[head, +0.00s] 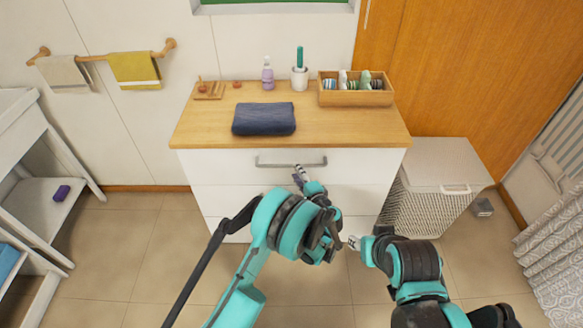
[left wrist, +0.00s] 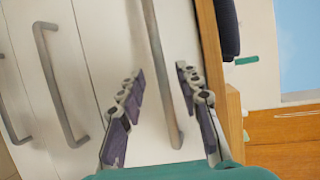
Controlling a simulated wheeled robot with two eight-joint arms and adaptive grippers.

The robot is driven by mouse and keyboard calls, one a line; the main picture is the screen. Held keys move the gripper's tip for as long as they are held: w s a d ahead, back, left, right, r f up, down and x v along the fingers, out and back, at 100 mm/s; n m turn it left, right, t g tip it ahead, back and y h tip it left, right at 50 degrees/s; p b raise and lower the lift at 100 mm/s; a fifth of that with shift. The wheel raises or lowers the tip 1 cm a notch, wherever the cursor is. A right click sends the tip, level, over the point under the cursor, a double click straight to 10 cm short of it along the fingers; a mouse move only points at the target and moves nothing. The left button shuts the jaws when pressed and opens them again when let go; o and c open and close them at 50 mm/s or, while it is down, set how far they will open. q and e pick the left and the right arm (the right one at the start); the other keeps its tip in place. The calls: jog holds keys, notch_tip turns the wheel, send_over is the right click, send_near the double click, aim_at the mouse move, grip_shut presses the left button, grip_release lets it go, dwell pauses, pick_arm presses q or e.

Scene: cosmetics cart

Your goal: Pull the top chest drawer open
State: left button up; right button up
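The white chest (head: 222,163) stands against the wall, its top drawer front shut. The top drawer's grey bar handle (head: 270,165) also shows in the left wrist view (left wrist: 159,60). My left gripper (head: 300,174) is at the handle, right of its middle. In the left wrist view the left gripper (left wrist: 158,85) is open, one finger on each side of the bar; I cannot tell whether they touch it. Lower drawer handles (left wrist: 58,85) show there too; in the head view my left arm partly covers the lower drawers. My right gripper (head: 354,242) is low, apart from the chest; its finger opening is unclear.
On the wooden top (head: 345,128) are a folded blue towel (head: 264,119), a lilac bottle (head: 268,75), a cup (head: 299,79) and a wooden box (head: 355,97). A white laundry basket (head: 440,185) stands right of the chest. Floor left of it is clear.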

pick_arm(q)
jog(key=b+x, duration=0.1)
jog(key=x, duration=0.4)
jog(key=shift+w+f, duration=0.1)
jog(key=shift+w, duration=0.05)
grip_shut()
